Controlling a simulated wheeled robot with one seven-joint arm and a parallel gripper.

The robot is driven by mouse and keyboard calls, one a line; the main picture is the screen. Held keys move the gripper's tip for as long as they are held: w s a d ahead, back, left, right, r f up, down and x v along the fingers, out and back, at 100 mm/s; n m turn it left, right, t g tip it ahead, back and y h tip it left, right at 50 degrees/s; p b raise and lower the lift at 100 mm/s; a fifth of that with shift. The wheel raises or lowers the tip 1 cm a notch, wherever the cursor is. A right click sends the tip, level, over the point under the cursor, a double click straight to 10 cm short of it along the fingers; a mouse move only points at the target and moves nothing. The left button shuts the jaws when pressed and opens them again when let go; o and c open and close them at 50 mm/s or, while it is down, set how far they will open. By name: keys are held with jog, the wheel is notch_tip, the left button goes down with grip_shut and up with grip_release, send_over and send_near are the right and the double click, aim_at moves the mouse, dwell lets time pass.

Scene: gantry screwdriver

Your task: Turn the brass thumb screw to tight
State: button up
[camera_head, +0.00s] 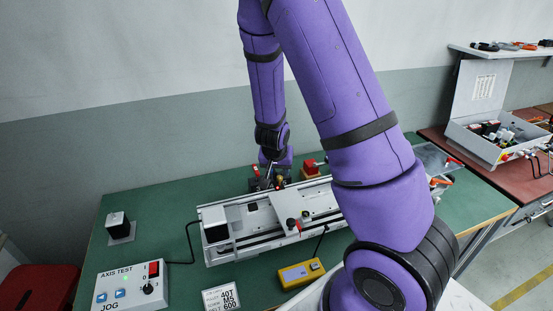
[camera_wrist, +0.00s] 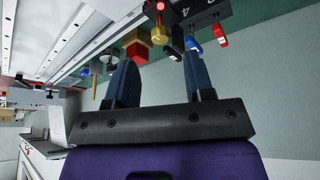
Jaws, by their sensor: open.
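The brass thumb screw (camera_wrist: 162,36) shows in the wrist view as a gold knob just beyond my fingertips, below a lit red lamp (camera_wrist: 160,6). My gripper (camera_wrist: 161,60) is open, with one dark finger on each side and clear space between them. The knob lies roughly in line with the gap; I cannot tell whether it is between the tips in depth. In the head view my gripper (camera_head: 268,179) is at the back edge of the white gantry (camera_head: 225,245), where the screw is too small to make out surely.
A red block (camera_wrist: 137,47) is close to the left finger. Blue (camera_wrist: 193,44) and red (camera_wrist: 220,38) levers are close to the right finger. On the green bench are an axis test box (camera_head: 130,288), a yellow meter (camera_head: 301,273) and a red-topped button box (camera_head: 311,168).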

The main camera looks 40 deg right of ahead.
jog(key=shift+v, duration=2.85)
jog(key=s+a+r+n+t+y, duration=0.1)
jog(key=s+a+r+n+y, duration=0.15)
jog(key=a+r, duration=0.4)
jog(key=s+a+r+n+y, duration=0.2)
jog(key=s+a+r+y, duration=0.15)
jog(key=r, duration=0.65)
jog(key=s+r+n+h, duration=0.1)
jog(key=s+r+n, duration=0.1)
jog(key=s+r, duration=0.4)
jog(key=s+r+n+t+h, duration=0.1)
jog(key=s+r+n, duration=0.1)
jog(key=s+r, duration=0.4)
jog(key=s, duration=0.5)
jog(key=shift+s+d+r+h, duration=0.2)
jog(key=shift+s+h, duration=0.1)
jog(key=shift+s, duration=0.1)
